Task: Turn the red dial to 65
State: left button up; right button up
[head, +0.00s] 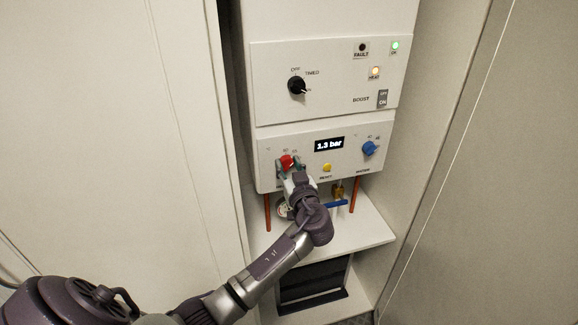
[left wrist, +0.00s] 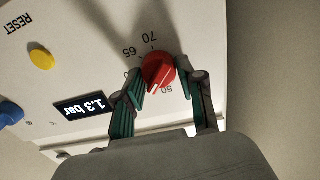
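The red dial (head: 286,161) is on the lower white panel, at its left. My left gripper (head: 289,168) is at the dial, one finger on each side. In the left wrist view the red dial (left wrist: 158,70) lies between the teal fingertips of my left gripper (left wrist: 160,68). The fingertips are very close to its sides; whether they press on it I cannot tell. That view is turned, with 70 and 65 printed above and left of the dial and 50 below it. A white mark shows on the dial's lower edge; its exact reading is unclear. My right gripper is not in view.
The lower panel holds a display (head: 329,144) reading 1.3 bar, a yellow RESET button (head: 327,167) and a blue dial (head: 369,148). Above are a black knob (head: 297,86) and a BOOST switch (head: 382,99). Pipes and a shelf (head: 375,232) are below. Walls stand close on both sides.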

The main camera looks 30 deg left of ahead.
pick_arm(q)
jog(key=c, duration=0.5)
jog(key=shift+m, duration=0.3)
jog(key=m+b, duration=0.1)
jog(key=m, duration=0.1)
jog(key=shift+f+m+b, duration=0.1)
jog(key=shift+m+b, duration=0.2)
jog(key=shift+b, duration=0.05)
jog(key=shift+m, duration=1)
jog(key=m, duration=0.2)
jog(key=shift+w+m, duration=0.1)
jog(key=shift+m, duration=0.2)
jog(key=m, duration=0.4)
jog(key=shift+d+m, duration=0.1)
jog(key=shift+m, duration=0.2)
jog(key=m+p, duration=0.2)
jog(key=m, duration=0.3)
jog(key=shift+m, duration=0.4)
